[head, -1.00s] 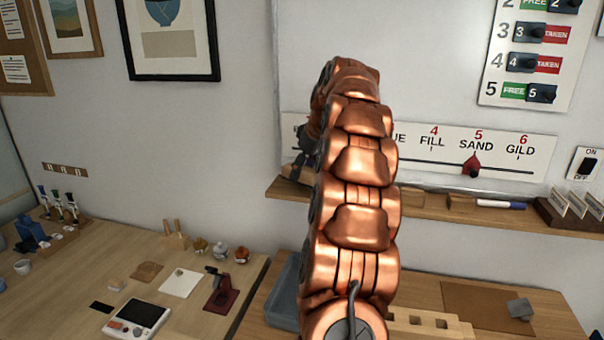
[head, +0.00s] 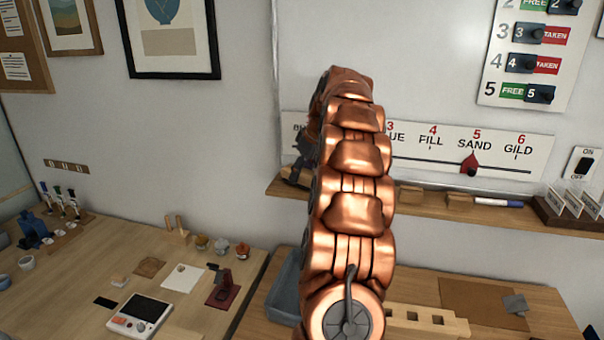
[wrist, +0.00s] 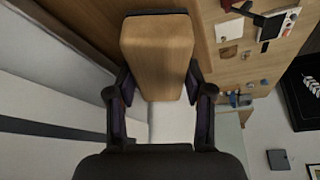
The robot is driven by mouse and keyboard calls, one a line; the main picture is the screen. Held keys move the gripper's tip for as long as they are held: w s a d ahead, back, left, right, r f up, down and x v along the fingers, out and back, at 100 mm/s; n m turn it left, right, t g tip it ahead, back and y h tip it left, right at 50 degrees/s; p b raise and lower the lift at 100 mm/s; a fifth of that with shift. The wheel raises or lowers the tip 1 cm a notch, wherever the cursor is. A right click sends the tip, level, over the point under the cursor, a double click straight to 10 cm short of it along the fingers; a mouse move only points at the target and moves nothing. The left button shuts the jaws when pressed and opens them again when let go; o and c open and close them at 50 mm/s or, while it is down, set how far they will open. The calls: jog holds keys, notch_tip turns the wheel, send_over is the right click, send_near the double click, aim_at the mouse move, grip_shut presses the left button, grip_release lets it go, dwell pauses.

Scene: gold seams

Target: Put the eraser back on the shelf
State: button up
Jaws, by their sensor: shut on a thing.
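The eraser (wrist: 157,58) is a wooden block with a dark end. In the wrist view it sits between the two fingers of my gripper (wrist: 161,100), which is shut on it. In the head view my dark gripper (head: 297,172) shows partly behind my copper arm, at the left end of the wooden shelf (head: 380,203).
Two wooden blocks (head: 460,200), a blue marker (head: 484,202) and a card holder (head: 570,212) are on the shelf to the right. A stage strip with a red slider (head: 470,164) is above. Worktables with a blue-grey tray (head: 285,290) lie below.

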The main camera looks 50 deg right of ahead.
aim_at(310, 174)
jog(key=shift+f, duration=0.7)
jog(key=o, duration=1)
jog(key=shift+r, duration=0.15)
jog(key=b+v, duration=0.2)
jog(key=v, duration=0.5)
jog(key=shift+s+d+r, duration=0.1)
jog(key=shift+r, duration=0.05)
jog(key=shift+v, duration=2.2)
